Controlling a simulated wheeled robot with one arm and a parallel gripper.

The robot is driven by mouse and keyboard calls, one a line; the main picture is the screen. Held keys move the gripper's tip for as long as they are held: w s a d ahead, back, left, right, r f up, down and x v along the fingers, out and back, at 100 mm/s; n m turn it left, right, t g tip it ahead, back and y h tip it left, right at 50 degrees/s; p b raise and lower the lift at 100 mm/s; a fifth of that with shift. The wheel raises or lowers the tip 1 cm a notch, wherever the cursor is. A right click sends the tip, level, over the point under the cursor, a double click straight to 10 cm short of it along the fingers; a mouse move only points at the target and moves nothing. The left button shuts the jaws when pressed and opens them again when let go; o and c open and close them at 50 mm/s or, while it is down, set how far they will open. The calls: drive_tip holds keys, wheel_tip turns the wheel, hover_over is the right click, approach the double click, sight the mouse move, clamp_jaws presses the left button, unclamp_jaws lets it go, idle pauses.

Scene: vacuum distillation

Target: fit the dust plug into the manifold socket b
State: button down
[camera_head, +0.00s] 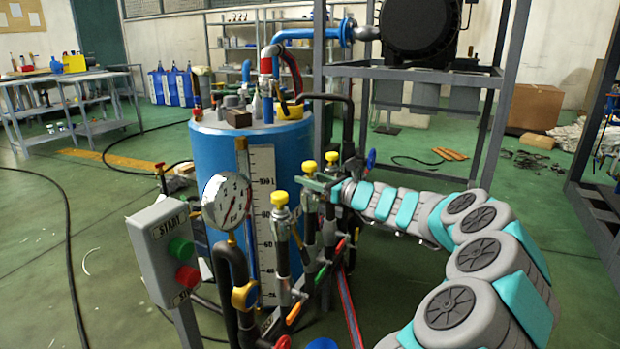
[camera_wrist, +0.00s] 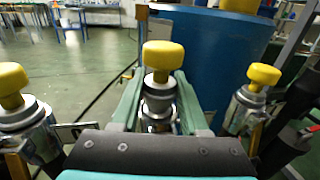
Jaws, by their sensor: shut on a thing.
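My gripper (camera_head: 313,182) reaches in from the right to the manifold beside the blue tank. In the wrist view its two green fingers (camera_wrist: 159,78) are shut on a dust plug (camera_wrist: 162,56) with a yellow knob and a metal body. The held plug (camera_head: 309,167) is upright in line with a manifold post; its lower end is hidden, so I cannot tell whether it is seated. Similar yellow-topped fittings stand on either side, one at left (camera_wrist: 12,82) and one at right (camera_wrist: 262,76). I cannot read which socket is b.
A pressure gauge (camera_head: 227,200) and a START/STOP box (camera_head: 165,250) stand left of the manifold. The blue tank (camera_head: 215,150) is close behind it, with a scale plate (camera_head: 262,210). Coloured valve levers and hoses crowd below. The floor at left is mostly open.

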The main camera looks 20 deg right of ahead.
drive_tip(key=shift+f+b, duration=0.35)
drive_tip(key=shift+f, duration=0.7)
drive_tip(key=shift+c, duration=1.7)
unclamp_jaws()
drive_tip(key=v, duration=0.7)
drive_tip(key=shift+s+d, duration=0.2)
drive_tip(key=shift+s, duration=0.15)
